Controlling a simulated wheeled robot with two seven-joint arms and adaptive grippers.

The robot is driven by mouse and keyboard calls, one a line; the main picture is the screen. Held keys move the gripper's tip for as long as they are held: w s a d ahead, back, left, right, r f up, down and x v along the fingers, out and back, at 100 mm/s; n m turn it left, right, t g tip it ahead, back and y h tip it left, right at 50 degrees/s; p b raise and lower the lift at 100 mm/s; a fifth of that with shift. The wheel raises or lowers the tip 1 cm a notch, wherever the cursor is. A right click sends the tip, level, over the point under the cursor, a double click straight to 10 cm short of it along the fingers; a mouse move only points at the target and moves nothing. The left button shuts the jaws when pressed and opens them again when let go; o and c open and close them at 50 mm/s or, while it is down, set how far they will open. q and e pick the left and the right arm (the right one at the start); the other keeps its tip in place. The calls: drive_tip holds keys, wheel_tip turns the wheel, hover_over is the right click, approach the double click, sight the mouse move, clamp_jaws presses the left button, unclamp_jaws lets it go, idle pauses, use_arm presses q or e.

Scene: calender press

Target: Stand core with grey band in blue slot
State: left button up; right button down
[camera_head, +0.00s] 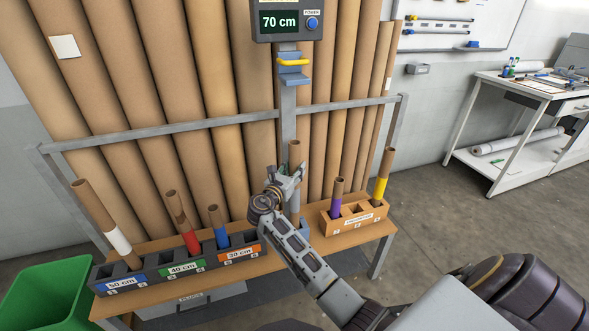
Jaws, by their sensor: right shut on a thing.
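My right gripper (292,174) is shut on an upright cardboard core (295,150), above the back of the bench. The core's open top shows above the fingers; a grey stretch shows below them, and its lower end is hidden by my arm. The dark slotted rack (160,292) carries a blue "50 cm" label (125,284), a green "40 cm" label and an orange "30 cm" label. A white-banded core (102,220) leans in the blue-labelled section. My left gripper is not in view.
In the rack stand a red-banded core (184,224) and a blue-banded core (218,228). An orange block (340,226) holds purple- and yellow-banded cores. Tall tubes stand behind a rail (190,128). A green bin (45,295) is front left. A post bears a "70 cm" display (284,22).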

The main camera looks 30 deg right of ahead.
drive_tip(key=shift+f, duration=0.15)
drive_tip(key=c, duration=0.9)
unclamp_jaws()
drive_tip(key=shift+s+a, duration=0.1)
drive_tip(key=shift+a, duration=0.05)
drive_tip(key=shift+v, duration=5.85)
